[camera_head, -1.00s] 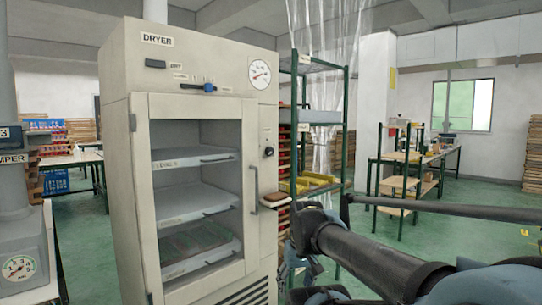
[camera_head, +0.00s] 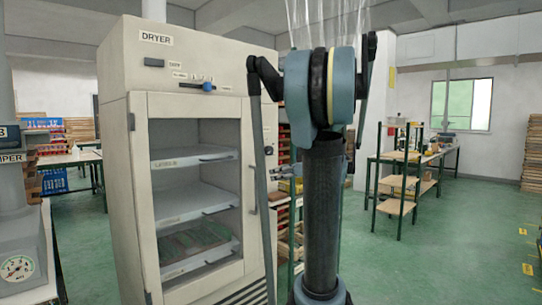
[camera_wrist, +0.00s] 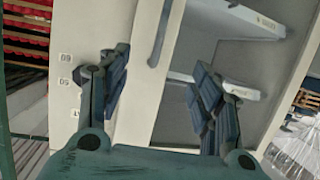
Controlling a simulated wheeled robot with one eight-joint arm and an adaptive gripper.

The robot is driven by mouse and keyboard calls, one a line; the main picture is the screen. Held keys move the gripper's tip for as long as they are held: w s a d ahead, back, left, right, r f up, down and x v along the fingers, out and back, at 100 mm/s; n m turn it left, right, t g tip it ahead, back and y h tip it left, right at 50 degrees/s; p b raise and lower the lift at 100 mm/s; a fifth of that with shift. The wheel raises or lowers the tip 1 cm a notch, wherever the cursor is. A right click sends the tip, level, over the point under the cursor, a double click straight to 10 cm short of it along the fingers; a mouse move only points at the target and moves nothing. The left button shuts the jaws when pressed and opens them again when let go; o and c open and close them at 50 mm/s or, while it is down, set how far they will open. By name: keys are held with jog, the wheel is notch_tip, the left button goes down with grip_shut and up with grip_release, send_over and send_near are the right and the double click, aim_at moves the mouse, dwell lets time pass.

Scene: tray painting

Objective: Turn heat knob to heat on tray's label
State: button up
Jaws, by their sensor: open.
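The dryer (camera_head: 180,60) stands left of centre in the head view. Its top panel has a blue-handled control (camera_head: 208,87) beside small marks, too small to read surely. I cannot tell which is the heat knob. Trays sit on shelves behind the door; the upper tray (camera_head: 200,153) has a front label that is too blurred to read. My gripper (camera_wrist: 158,95) is open and empty in the wrist view, facing the dryer front near the door handle (camera_wrist: 160,35).
Small labels (camera_wrist: 65,57) are on the dryer frame, left in the wrist view. My arm stands upright before the dryer's right edge. A workbench (camera_head: 410,165) is at the right rear, with open green floor (camera_head: 450,260) before it. A gauge unit (camera_head: 18,268) is at the left edge.

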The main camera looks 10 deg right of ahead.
jog(key=w+d+r+n+t, duration=0.1)
jog(key=w+d+r+t, duration=0.3)
jog(key=w+d+r, duration=0.4)
send_near(271, 151)
jog(key=shift+y, duration=0.3)
jog(key=x, duration=0.9)
jog(key=shift+w+a+f, duration=0.1)
jog(key=shift+w+f, duration=0.05)
jog(key=shift+f, duration=0.05)
jog(key=c, duration=1.1)
